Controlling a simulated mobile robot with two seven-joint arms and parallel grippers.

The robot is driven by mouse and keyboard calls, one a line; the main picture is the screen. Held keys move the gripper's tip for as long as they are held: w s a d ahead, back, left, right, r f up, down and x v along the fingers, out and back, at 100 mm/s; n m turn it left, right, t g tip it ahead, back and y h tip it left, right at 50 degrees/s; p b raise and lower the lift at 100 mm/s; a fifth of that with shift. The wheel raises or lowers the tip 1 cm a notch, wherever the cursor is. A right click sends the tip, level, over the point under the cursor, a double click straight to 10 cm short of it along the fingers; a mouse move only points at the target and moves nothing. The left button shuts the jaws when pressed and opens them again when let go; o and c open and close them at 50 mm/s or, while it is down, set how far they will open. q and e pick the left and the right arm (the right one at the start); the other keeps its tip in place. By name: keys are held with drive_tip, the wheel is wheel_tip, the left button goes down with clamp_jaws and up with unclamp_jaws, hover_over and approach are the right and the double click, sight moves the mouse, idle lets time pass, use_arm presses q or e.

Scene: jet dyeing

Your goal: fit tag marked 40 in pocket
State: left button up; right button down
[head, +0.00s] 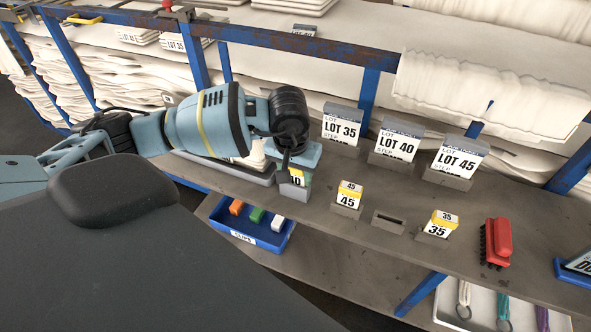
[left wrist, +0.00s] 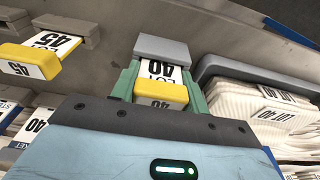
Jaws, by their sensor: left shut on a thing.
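The tag marked 40 (head: 296,179) has a yellow top, which shows clearly in the left wrist view (left wrist: 160,92). My left gripper (head: 293,163) is shut on it, with green fingers on both sides in the left wrist view. The tag's lower end meets a grey block (head: 293,192); I cannot tell how deep it sits. An empty slotted grey pocket (head: 388,222) lies between the upright tag marked 45 (head: 348,196) and the tag marked 35 (head: 438,226), each in its own grey holder. My right gripper is not in view.
Cards LOT 35 (head: 341,130), LOT 40 (head: 395,146) and LOT 45 (head: 455,161) stand behind the pockets. A red-handled brush (head: 497,243) lies right. Below the shelf edge are a blue clip bin (head: 268,236) and a white tray (head: 452,318). Fabric lies beside the gripper.

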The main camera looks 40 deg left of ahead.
use_arm(q)
drive_tip(key=shift+s+f, duration=0.2)
drive_tip(key=shift+f, duration=0.25)
drive_tip(key=o, duration=0.8)
drive_tip(key=shift+d, duration=0.1)
drive_tip(key=shift+o, duration=1.2)
drive_tip(key=shift+f, duration=0.1)
drive_tip(key=shift+a, duration=0.2)
drive_tip(key=shift+r, duration=0.45)
drive_tip(key=r, duration=0.5)
drive_tip(key=d+r, duration=0.1)
drive_tip(key=r, duration=0.1)
drive_tip(key=shift+s+r, duration=0.35)
drive_tip(key=shift+r, duration=0.05)
